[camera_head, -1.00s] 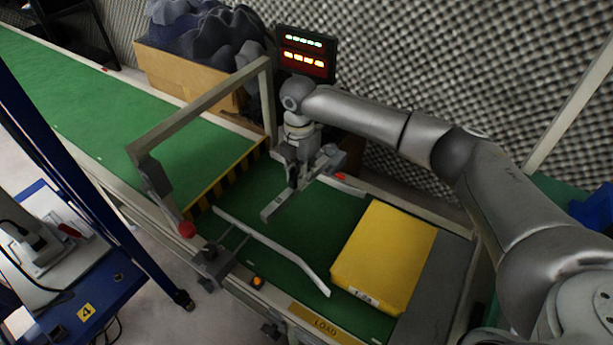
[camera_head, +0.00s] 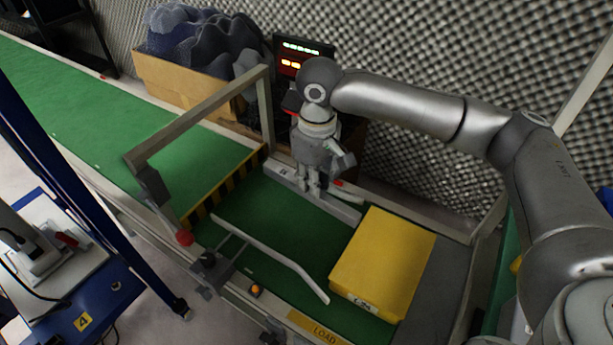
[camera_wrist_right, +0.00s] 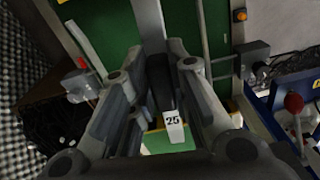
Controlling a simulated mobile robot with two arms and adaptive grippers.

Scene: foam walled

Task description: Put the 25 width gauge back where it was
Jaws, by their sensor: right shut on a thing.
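The 25 width gauge is a long light grey bar (camera_head: 338,209) with a label at one end. My right gripper (camera_head: 312,190) is shut on it near the labelled end. The bar lies along the far side of the green conveyor belt, close to the far guide rail; I cannot tell whether it touches the belt. In the right wrist view the end of the gauge (camera_wrist_right: 173,122) shows "25" between the fingers of my right gripper (camera_wrist_right: 160,85). My left gripper is not in view.
A yellow crate (camera_head: 385,262) stands on the belt at right. A near guide rail (camera_head: 275,255) and a grey frame arch (camera_head: 200,115) border the belt. A lit display (camera_head: 303,55) and a cardboard box of foam (camera_head: 185,82) stand behind. A blue cart (camera_head: 85,285) is at left.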

